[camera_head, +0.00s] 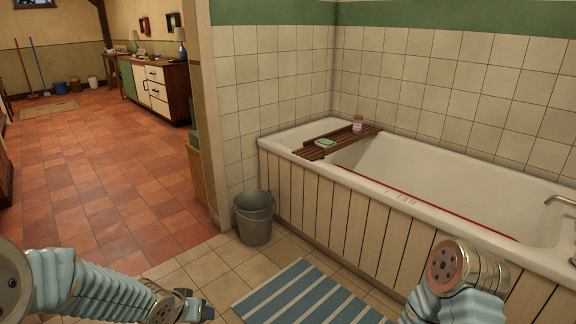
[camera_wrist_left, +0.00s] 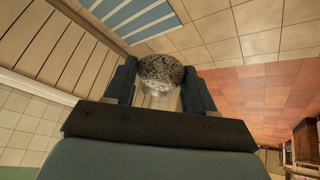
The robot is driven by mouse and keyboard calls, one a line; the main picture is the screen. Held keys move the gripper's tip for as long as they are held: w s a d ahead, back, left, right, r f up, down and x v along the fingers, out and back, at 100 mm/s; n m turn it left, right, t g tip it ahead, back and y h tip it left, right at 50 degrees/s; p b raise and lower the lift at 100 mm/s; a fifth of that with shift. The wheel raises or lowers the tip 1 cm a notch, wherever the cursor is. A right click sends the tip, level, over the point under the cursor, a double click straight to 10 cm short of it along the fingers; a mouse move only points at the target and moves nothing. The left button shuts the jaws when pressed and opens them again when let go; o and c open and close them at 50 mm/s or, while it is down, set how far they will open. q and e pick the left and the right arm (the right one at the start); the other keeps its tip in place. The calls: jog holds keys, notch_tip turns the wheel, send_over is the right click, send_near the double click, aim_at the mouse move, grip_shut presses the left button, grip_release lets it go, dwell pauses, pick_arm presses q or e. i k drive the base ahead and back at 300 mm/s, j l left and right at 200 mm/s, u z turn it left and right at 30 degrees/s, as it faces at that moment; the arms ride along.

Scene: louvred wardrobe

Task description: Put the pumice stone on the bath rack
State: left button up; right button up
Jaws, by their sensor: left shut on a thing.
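The pumice stone (camera_wrist_left: 161,70) is a rounded, speckled grey lump in the left wrist view. My left gripper (camera_wrist_left: 160,82) is shut on it, one finger on each side. In the head view my left gripper (camera_head: 200,308) is low at the bottom edge, over the floor in front of the bath, and the stone cannot be made out there. The bath rack (camera_head: 340,143) is a brown slatted wooden rack lying across the far left end of the bathtub. My right arm shows at the bottom right, but its gripper is not in view.
A green soap bar (camera_head: 325,142) and a pinkish jar (camera_head: 358,123) stand on the rack, with bare slats between them. The panelled bathtub (camera_head: 340,205) runs along the wall. A grey bucket (camera_head: 254,220) and a striped blue mat (camera_head: 300,295) are on the floor before it.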

aim_at(343, 138)
jog(key=i+u, duration=0.35)
jog(key=i, duration=0.5)
jog(key=i+l+u, duration=0.15)
jog(key=i+u, duration=0.2)
jog(key=i, duration=0.45)
jog(key=i+j+z, duration=0.1)
jog(key=i+z, duration=0.15)
jog(key=i+j+z, duration=0.2)
jog(key=i, duration=0.25)
jog(key=z, duration=0.4)
jog(key=i+z, duration=0.15)
jog(key=z, duration=0.3)
jog(key=j+z, duration=0.1)
jog(key=z, duration=0.3)
jog(key=i+z, duration=0.1)
jog(key=z, duration=0.3)
